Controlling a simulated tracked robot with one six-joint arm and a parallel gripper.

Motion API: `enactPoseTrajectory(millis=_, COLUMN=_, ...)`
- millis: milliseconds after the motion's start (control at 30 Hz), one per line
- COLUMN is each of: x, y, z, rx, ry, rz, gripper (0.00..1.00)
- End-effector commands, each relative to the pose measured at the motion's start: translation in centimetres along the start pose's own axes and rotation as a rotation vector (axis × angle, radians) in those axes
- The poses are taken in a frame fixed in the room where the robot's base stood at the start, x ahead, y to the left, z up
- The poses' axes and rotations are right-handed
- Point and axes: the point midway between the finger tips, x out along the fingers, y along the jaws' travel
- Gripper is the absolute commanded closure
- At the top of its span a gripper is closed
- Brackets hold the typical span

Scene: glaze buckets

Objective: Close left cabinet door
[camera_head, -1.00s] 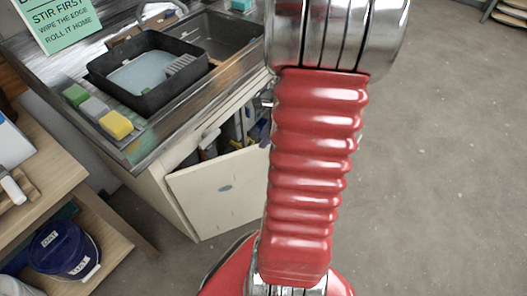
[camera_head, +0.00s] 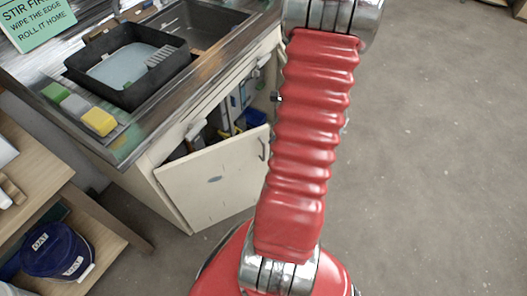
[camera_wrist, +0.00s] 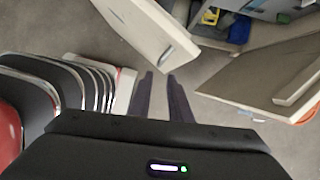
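The left cabinet door (camera_head: 205,182), a cream panel with a dark handle (camera_head: 262,150), stands open below the sink counter in the head view. Behind it the cabinet interior is partly exposed. My gripper (camera_wrist: 160,76) is open and empty in the wrist view, its two dark fingers apart over the floor. A cream panel (camera_wrist: 143,27) lies just beyond the fingertips at upper left, and another cream panel (camera_wrist: 262,75) is at right. I cannot tell for certain which one is the left door. The gripper is outside the head view.
The sink counter (camera_head: 125,145) holds a black tray (camera_head: 140,92) and sponges. A wooden shelf (camera_head: 105,215) with a blue bucket (camera_head: 48,250) stands at left. Blue and yellow items (camera_wrist: 238,28) sit inside the cabinet. The grey floor at right is clear.

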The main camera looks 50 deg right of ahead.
Motion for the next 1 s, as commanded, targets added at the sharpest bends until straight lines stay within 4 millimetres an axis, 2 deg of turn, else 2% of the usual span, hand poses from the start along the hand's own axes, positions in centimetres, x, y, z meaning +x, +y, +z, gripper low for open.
enactPoseTrajectory(millis=1000, x=11.2, y=0.1, z=0.0, rx=0.000, ry=0.001, rz=0.004, gripper=0.82)
